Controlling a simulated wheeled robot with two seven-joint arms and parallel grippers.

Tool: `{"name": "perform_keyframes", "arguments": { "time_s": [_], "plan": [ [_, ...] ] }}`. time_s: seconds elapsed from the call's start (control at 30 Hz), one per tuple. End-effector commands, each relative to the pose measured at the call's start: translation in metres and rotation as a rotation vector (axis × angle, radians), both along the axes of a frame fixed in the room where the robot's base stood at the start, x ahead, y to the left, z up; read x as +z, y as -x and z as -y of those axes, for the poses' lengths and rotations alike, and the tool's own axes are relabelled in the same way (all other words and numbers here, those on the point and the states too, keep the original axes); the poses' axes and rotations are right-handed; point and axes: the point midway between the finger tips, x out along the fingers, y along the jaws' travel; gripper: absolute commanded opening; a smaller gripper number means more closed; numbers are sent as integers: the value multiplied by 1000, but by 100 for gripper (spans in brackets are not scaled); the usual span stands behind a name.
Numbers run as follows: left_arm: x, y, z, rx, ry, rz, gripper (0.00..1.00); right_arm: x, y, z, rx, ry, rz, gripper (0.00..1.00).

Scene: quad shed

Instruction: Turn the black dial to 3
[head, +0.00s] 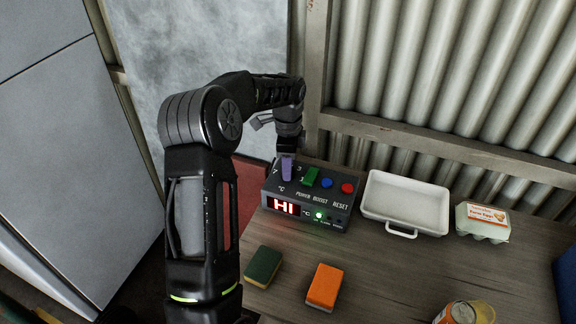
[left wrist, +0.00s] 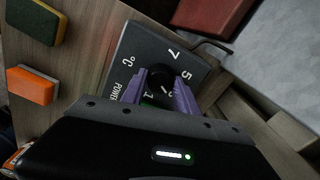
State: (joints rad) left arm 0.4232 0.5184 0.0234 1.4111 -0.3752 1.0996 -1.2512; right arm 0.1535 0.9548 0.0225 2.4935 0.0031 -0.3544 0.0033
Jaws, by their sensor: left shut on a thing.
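The black dial (left wrist: 160,76) sits on top of a dark grey control box (head: 326,215), which also shows in the left wrist view (left wrist: 140,45). My left gripper (head: 287,168) reaches down over the box's left part. Its purple fingers (left wrist: 160,88) are shut on the dial, one on each side. In the head view the fingers hide the dial. I cannot tell where the dial points. The red display (head: 284,206) reads "HI". My right gripper is not in view.
The box also has a green switch (head: 310,177), a blue button (head: 327,183) and a red button (head: 347,188). A white tray (head: 405,195) and an egg carton (head: 483,222) stand to the right. Green (head: 262,266) and orange (head: 324,287) sponges and a can (head: 460,313) lie in front.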

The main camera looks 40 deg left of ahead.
Motion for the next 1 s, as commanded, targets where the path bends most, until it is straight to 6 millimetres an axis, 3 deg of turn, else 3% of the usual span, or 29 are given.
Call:
{"name": "perform_keyframes", "arguments": {
  "time_s": [0.33, 0.37, 0.6, 1.0],
  "plan": [
    [1, -1, 0, -2, -1, 3, 0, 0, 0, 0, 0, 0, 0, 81],
    [1, -1, 0, -2, -1, 3, 38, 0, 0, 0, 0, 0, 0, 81],
    [0, 0, 0, -1, -1, 1, 58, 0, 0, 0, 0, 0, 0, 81],
    [9, -1, 0, -1, -1, 2, 58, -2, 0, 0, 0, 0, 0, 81]
  ]
}}
